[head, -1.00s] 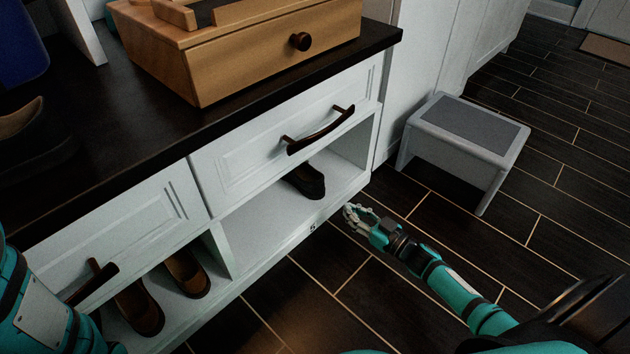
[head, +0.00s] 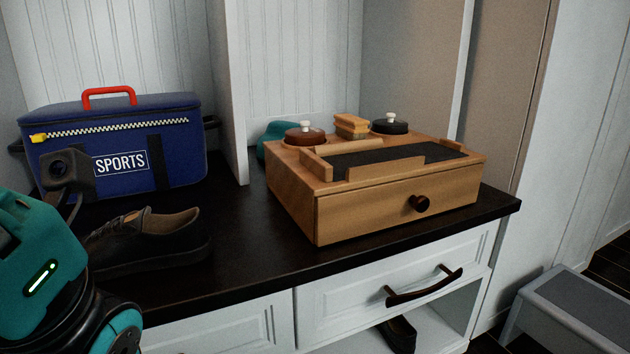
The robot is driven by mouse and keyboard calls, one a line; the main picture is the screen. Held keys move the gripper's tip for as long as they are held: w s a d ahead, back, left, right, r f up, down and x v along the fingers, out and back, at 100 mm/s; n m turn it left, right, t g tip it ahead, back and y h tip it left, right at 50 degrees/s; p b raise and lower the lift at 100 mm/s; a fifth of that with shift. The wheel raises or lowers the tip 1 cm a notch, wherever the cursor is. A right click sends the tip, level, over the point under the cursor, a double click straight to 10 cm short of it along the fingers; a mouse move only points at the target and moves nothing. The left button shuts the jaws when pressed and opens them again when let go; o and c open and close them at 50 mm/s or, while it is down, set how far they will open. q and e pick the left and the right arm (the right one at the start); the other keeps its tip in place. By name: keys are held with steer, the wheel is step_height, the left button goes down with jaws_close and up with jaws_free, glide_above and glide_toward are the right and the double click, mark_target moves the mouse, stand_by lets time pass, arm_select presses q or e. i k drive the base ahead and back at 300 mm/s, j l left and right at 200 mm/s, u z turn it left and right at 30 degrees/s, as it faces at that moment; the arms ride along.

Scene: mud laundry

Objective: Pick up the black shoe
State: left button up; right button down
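A black shoe (head: 150,243) lies on the dark countertop (head: 240,268) at the left, in front of the sports bag. My teal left arm covers part of its left side. Another dark shoe (head: 398,334) sits in the open cubby below the drawer, cut by the bottom edge. My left arm shows at the left edge, but its gripper fingers are not in the picture. My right gripper is out of view.
A blue sports bag (head: 125,155) stands behind the shoe. A wooden valet box (head: 370,211) with a drawer and shoe-care tins stands on the right of the counter. A drawer handle (head: 424,287) juts out below. A grey step stool (head: 570,312) stands at the lower right.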

mark_target(136, 242)
steer(key=k+l, duration=0.25)
steer(key=k, duration=0.15)
steer(key=k+l, duration=0.25)
steer(key=k, duration=0.2)
